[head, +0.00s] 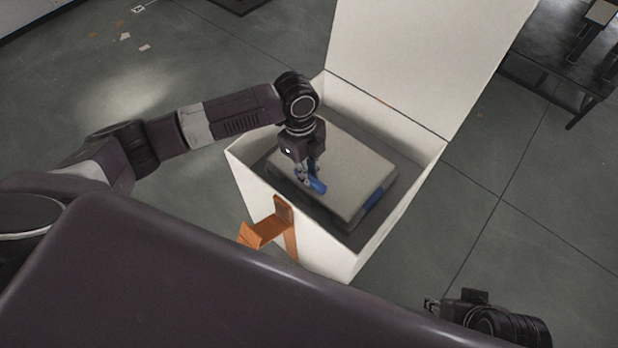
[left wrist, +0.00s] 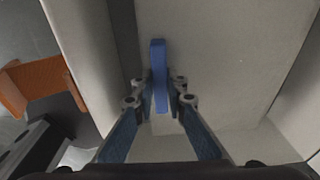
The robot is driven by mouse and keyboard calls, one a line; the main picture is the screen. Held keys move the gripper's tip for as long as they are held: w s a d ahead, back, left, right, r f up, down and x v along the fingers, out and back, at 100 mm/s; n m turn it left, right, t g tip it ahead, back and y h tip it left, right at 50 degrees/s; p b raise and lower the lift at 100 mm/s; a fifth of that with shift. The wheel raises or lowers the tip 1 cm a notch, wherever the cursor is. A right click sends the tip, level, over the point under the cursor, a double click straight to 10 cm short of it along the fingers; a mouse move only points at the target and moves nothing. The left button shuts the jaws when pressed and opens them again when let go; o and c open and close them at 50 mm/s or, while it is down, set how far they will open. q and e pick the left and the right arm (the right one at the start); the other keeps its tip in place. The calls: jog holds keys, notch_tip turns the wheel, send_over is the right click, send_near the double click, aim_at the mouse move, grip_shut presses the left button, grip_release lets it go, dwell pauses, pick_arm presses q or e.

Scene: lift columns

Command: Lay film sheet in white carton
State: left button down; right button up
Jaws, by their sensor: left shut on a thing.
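The white carton (head: 330,258) stands open in the head view, its lid (head: 430,60) raised at the back. The film sheet (head: 345,165) shows as a thick, pale grey-beige slab inside the carton walls. It has a blue grip (head: 317,186) on the near left side and another blue grip (head: 372,203) on the right side. My left gripper (head: 311,178) reaches down into the carton and is shut on the near left grip. In the left wrist view the fingers (left wrist: 160,95) close on the blue grip (left wrist: 158,60), with the sheet (left wrist: 225,50) behind. The sheet's underside is hidden. My right gripper (head: 432,306) is at the lower right, outside the carton and small.
An orange bracket (head: 284,222) sits on the carton's near left wall and juts outward. A dark table (head: 560,65) stands at the upper right. Grey floor around the carton is mostly clear, with a few scraps at the upper left.

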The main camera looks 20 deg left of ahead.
pick_arm(q)
jog(key=shift+f, duration=0.7)
jog(key=shift+f, duration=0.1)
jog(key=shift+f, duration=0.5)
jog(key=c, duration=1.9)
grip_release()
jog(key=shift+c, duration=0.2)
jog(key=shift+r, duration=0.15)
